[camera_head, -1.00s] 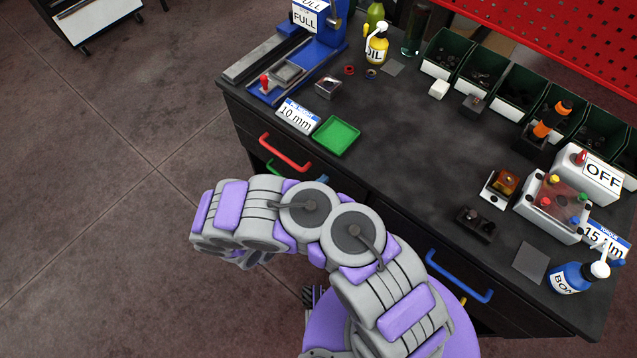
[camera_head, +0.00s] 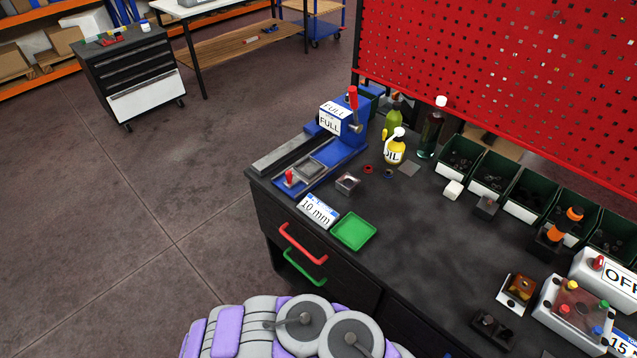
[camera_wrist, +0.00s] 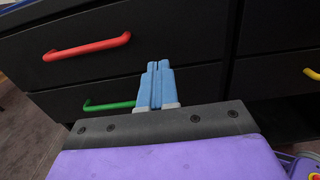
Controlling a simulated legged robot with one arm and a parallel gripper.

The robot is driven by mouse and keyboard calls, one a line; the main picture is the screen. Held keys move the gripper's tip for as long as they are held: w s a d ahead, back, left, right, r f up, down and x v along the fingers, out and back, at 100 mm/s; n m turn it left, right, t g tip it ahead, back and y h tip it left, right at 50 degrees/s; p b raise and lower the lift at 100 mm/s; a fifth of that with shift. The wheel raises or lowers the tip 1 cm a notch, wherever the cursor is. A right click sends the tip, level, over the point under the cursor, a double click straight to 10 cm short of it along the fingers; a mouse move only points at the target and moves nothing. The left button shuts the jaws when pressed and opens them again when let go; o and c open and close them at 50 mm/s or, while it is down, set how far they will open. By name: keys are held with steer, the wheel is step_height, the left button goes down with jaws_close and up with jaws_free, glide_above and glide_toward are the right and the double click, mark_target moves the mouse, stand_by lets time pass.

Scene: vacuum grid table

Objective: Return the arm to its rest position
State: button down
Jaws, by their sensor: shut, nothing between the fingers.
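My gripper shows in the wrist view (camera_wrist: 156,66), its two blue fingers together with nothing between them. It points at the dark drawer fronts of the workbench (camera_wrist: 190,32), with the red handle (camera_wrist: 88,47) and green handle (camera_wrist: 108,105) to its left. Whether it touches the bench cannot be told, but no contact shows. In the head view my purple and grey arm is folded low at the bottom edge, in front of the bench drawers. The gripper itself is out of sight there.
A yellow handle (camera_wrist: 312,74) is at right. Open floor (camera_head: 120,240) lies left.

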steer(key=w+d+r+m+g+h, duration=0.3)
steer(key=w+d+r+m, duration=0.15)
steer(key=r, duration=0.35)
steer(key=w+d+r+m+g+h, duration=0.3)
steer(key=d+r+m+g, duration=0.1)
steer(key=d+r, duration=0.25)
steer(key=s+d+r+m+g+y, duration=0.2)
steer(key=s+d+r+m+g, duration=0.1)
steer(key=d+r+m+g, duration=0.75)
steer(key=s+d+r+m+g+y, duration=0.2)
steer(key=s+d+r+m+y, duration=0.4)
steer(key=s+r, duration=0.4)
steer(key=s+a+r+m+t+y, duration=0.1)
steer(key=s+a+t+y, duration=0.1)
steer(key=s, duration=0.4)
steer(key=s+a+r+m+t+y, duration=0.1)
steer(key=s+a+t+y, duration=0.1)
steer(key=s+a+y, duration=0.3)
steer(key=s+y, duration=0.2)
steer(key=shift+s+a+r+m+y, duration=0.15)
steer(key=shift+a+r+m+y, duration=0.15)
steer(key=shift+m, duration=0.1)
